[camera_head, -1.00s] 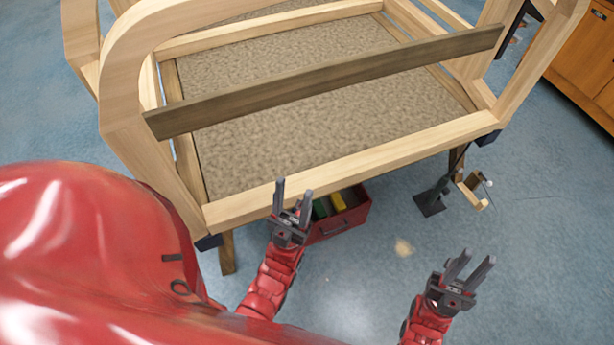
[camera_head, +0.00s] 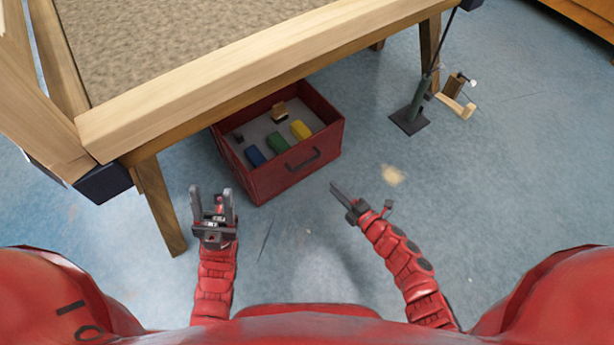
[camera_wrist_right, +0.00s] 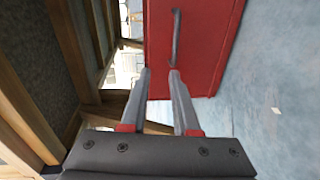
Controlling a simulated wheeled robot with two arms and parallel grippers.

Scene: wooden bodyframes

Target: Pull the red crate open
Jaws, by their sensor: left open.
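The red crate (camera_head: 262,183) sits on the floor partly under the wooden frame, its front panel and dark handle (camera_head: 303,162) facing me. Its open top shows blue, green and yellow blocks inside. In the right wrist view the red front (camera_wrist_right: 220,45) and the upright-looking handle (camera_wrist_right: 176,38) lie ahead of the fingertips. My right gripper (camera_head: 338,188) is right of and in front of the handle; its fingers (camera_wrist_right: 160,72) are apart and empty, with no clear contact with the handle. My left gripper (camera_head: 211,196) is open and empty, left of the crate's front.
The wooden frame (camera_head: 270,62) with a woven panel (camera_head: 190,30) overhangs the crate's rear. Its near leg (camera_head: 160,205) stands close to my left gripper. A dark stand (camera_head: 410,120) and a small wooden piece (camera_head: 457,105) are at the right. Floor in front of the crate is clear.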

